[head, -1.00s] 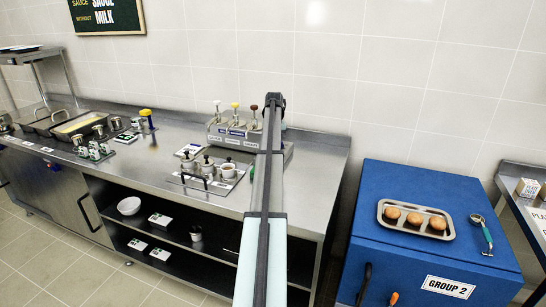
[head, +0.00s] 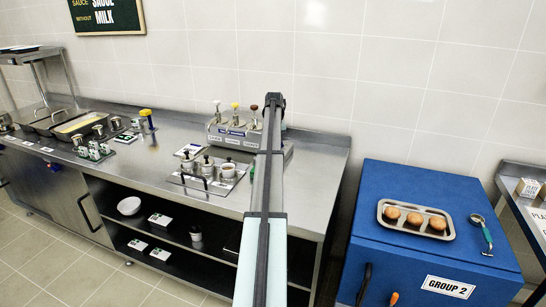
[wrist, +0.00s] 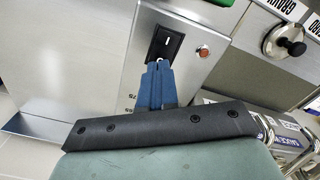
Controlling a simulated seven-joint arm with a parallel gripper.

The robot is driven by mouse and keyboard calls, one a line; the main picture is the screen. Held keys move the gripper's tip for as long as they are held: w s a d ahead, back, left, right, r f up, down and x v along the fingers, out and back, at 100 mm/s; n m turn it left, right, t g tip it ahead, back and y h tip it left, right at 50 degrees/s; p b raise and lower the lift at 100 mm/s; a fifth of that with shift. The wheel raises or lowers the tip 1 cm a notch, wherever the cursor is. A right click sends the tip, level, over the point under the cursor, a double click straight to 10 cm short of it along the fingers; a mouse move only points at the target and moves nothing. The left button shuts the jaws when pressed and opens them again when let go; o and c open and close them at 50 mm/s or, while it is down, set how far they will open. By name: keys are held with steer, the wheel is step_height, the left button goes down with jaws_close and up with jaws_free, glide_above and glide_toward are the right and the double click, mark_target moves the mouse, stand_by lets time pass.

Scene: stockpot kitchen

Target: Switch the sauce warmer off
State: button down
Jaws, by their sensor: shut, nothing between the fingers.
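I cannot tell whether the light is lit. My gripper (wrist: 157,68) has blue fingers, shut and empty, with the tips at the lower edge of the switch. I cannot tell whether they touch it. The head view does not show the fingertips.
A dark round knob (wrist: 289,42) sits on the unit right of the panel. A steel tray with small pots (head: 206,176) stands in front of the warmer. The counter's left middle has bare steel.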

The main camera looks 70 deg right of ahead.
steer(key=shift+f, duration=0.95)
stand_by(1.1)
steer(key=shift+r, duration=3.5)
